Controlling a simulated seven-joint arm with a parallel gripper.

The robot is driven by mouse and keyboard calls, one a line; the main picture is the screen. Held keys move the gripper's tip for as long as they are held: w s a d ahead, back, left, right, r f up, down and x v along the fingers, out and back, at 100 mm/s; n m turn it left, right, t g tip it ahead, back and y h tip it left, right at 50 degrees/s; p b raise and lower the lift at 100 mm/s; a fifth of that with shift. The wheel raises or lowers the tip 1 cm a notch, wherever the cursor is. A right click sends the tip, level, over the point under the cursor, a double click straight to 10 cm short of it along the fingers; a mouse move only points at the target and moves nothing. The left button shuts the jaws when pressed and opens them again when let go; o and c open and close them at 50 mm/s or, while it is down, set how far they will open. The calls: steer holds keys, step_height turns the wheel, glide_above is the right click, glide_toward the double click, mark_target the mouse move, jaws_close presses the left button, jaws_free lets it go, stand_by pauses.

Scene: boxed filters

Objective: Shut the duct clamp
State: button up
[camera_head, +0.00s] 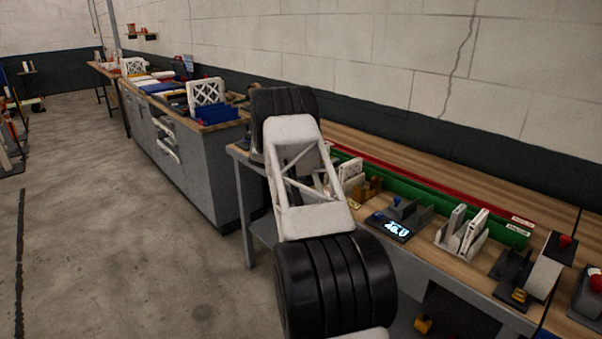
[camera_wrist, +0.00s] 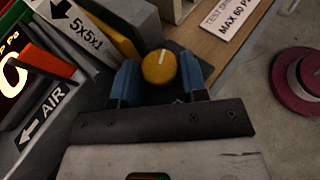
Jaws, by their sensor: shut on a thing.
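In the wrist view, a round orange-yellow knob (camera_wrist: 158,67) with a small pale mark sits between the two blue fingers of my gripper (camera_wrist: 160,76). The fingers are shut on the knob, one on each side. I take the knob to be the duct clamp's handle; its stem and the latch under it are hidden. A grey duct housing (camera_wrist: 62,112) with an AIR arrow label lies to the left. A white box edge (camera_wrist: 75,32) marked with an arrow and 5X5X1 stands beside the knob. In the head view my arm covers the gripper and the knob.
In the wrist view, a red-orange part (camera_wrist: 48,52) and a lit display (camera_wrist: 10,75) are at the left. A white sign (camera_wrist: 232,18) lies on the wooden bench. A maroon round object (camera_wrist: 290,85) is over the floor. In the head view, filters stand in a rack (camera_head: 462,238).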

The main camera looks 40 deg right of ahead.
steer(key=o, duration=0.9)
steer(key=shift+v, duration=3.85)
steer(key=shift+r, duration=0.1)
